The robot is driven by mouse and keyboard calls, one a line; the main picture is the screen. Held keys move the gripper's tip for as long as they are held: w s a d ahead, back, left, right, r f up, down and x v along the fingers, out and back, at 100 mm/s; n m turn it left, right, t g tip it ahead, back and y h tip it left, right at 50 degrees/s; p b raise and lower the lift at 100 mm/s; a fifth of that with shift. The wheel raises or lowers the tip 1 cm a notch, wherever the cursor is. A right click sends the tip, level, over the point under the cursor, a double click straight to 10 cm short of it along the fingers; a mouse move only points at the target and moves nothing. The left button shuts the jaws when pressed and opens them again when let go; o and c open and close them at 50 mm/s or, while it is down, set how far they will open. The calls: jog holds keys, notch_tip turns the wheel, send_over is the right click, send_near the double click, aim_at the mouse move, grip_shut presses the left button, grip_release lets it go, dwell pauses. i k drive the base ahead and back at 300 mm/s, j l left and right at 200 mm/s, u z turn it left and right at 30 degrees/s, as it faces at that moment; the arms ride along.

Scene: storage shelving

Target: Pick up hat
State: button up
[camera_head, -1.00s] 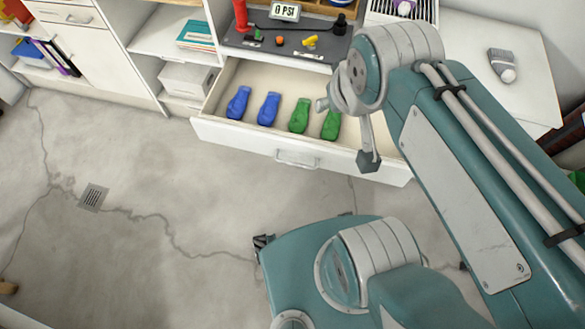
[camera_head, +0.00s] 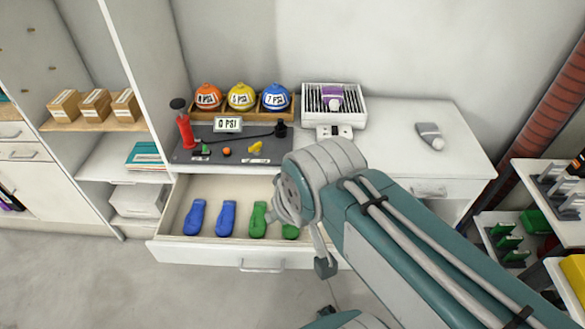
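A grey knitted-looking item with a white ball end, which looks like a hat (camera_head: 430,136), lies on the right of the white worktop. A similar purple item with a white end (camera_head: 333,97) lies on a white grated box (camera_head: 350,118) at the back. I cannot tell which is meant. My arm reaches in from the lower right, its nearest joint over the open drawer. A thin part with a dark tip (camera_head: 325,266), seemingly of my gripper, hangs in front of the drawer, apart from both items. The rest of the gripper is hidden, so its opening does not show.
The open drawer (camera_head: 205,251) holds blue and green flat pieces. A grey mat (camera_head: 192,155) with a red pump (camera_head: 185,131) and a wooden rack of coloured balls stand on the worktop. Shelving is at left, and a rack with green items (camera_head: 506,241) at right. The worktop around the grey item is clear.

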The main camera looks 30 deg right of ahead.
aim_at(332, 96)
jog(key=i+l+z, duration=0.6)
jog(key=i, duration=0.15)
